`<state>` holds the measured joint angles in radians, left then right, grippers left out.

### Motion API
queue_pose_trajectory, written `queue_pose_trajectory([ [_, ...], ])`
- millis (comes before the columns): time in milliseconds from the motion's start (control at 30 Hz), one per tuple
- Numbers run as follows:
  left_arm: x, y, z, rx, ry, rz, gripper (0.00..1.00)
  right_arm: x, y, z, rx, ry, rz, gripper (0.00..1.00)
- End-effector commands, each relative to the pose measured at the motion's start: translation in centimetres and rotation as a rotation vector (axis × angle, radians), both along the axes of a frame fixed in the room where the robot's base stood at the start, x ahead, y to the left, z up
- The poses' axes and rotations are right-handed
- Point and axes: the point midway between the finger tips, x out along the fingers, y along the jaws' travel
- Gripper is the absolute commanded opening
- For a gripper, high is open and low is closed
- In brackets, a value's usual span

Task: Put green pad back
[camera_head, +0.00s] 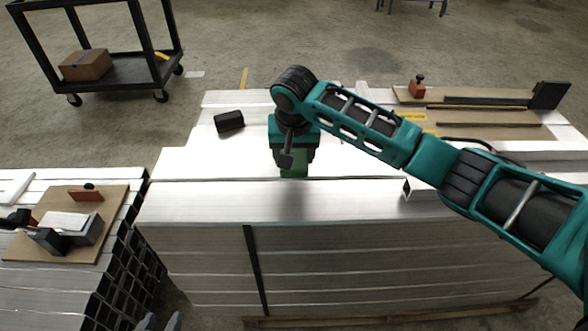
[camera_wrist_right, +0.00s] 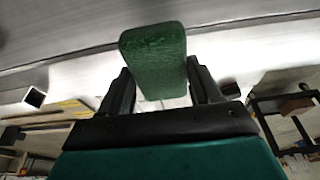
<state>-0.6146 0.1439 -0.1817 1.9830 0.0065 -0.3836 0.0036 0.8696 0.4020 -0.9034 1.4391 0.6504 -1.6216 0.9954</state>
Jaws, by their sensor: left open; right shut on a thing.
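The green pad (camera_head: 294,168) is a small block in my right gripper (camera_head: 295,158), whose arm reaches in from the right. The gripper points down over the near edge of the stacked aluminium profiles (camera_head: 225,205). In the right wrist view the green pad (camera_wrist_right: 155,62) stands out between the two black fingers of my right gripper (camera_wrist_right: 163,88), which are shut on it. I cannot tell whether the pad touches the metal. My left gripper (camera_head: 161,322) shows only as two grey tips at the bottom edge, apart and with nothing seen between them.
A black block (camera_head: 229,121) lies on the stack, left of my right gripper. A wooden board (camera_head: 465,104) with tools lies at the back right. Another board (camera_head: 112,205) with blocks lies on the left stack. A black cart (camera_head: 122,68) with a cardboard box (camera_head: 86,65) stands behind.

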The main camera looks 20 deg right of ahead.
Motion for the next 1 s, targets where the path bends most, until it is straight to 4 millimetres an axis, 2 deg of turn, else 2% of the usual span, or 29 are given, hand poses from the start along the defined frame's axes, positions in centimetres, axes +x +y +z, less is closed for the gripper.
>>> queue_pose_trajectory([
  [33, 0.0, 0.0, -0.4, -0.001, 0.000, -0.001, 0.43, -0.1, -0.1, -1.3, -0.003, 0.005, -0.001, 0.39],
  [100, 0.1, 0.0, -0.6, -0.001, 0.001, -0.002, 0.43, -0.1, -0.1, -2.6, -0.003, 0.004, -0.002, 0.39],
  [233, 0.1, -0.1, -0.7, -0.004, 0.001, -0.003, 0.43, 0.0, -0.1, -4.3, -0.001, 0.002, -0.001, 0.39],
  [667, 0.3, -0.3, 0.0, -0.007, -0.006, -0.006, 0.43, -0.1, 0.0, -4.9, -0.001, 0.001, 0.000, 0.39],
  [700, 0.3, -0.3, -0.1, -0.006, -0.006, -0.005, 0.43, -0.1, 0.0, -5.0, -0.001, 0.001, 0.000, 0.64],
  [933, 0.3, -0.3, -0.3, -0.005, -0.004, -0.006, 0.43, 0.0, 0.0, -5.0, -0.001, 0.001, 0.000, 0.86],
  [1000, 0.2, -0.3, -0.4, -0.005, -0.002, -0.006, 0.43, 0.0, 0.0, -4.9, -0.001, 0.001, 0.000, 0.88],
])
